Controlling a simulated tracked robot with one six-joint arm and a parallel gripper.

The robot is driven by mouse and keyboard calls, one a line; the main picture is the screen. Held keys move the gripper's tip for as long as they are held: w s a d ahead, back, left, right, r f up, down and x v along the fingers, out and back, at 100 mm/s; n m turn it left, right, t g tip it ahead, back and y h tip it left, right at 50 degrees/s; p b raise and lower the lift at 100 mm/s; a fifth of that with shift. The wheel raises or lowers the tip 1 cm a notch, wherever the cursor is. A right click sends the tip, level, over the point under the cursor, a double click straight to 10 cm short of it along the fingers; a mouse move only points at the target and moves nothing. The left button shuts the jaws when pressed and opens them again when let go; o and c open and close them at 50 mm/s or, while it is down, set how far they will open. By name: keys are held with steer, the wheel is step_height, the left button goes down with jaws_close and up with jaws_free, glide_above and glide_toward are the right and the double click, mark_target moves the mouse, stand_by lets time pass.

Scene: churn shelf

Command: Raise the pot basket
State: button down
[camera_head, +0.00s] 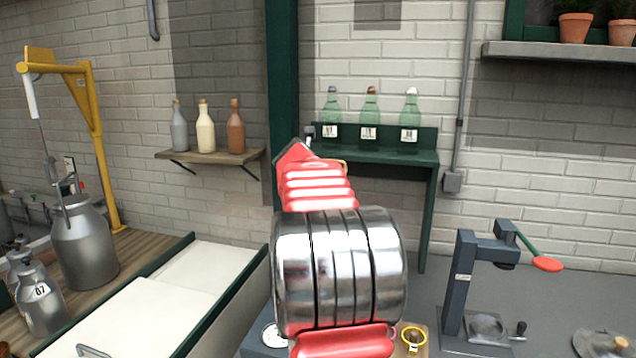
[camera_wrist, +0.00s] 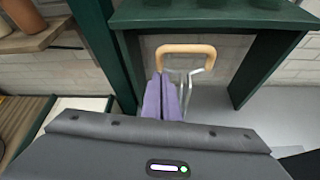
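A looped tan handle (camera_wrist: 186,49) on thin metal rods shows in the wrist view, in front of the wall and below the green shelf. I take it for the pot basket's handle. My gripper (camera_wrist: 163,80) has purple fingers close together, with their tips at the left end of the handle; they look shut on it. The fingers hide the handle's left leg. In the head view, my red and chrome arm hides the gripper and most of the handle. The basket's body cannot be made out in either view.
A green shelf (camera_head: 385,153) with several glass bottles stands behind my arm. A press with a red-tipped lever (camera_head: 548,264) is at right. A wooden shelf with bottles (camera_head: 212,157), a milk can (camera_head: 85,245) and a white-lidded chest (camera_head: 140,315) are at left.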

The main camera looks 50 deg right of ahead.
steer(key=shift+r, duration=0.2)
steer(key=v, duration=0.9)
steer(key=shift+s+a, duration=0.2)
steer(key=shift+a, duration=0.2)
steer(key=shift+a+f, duration=0.1)
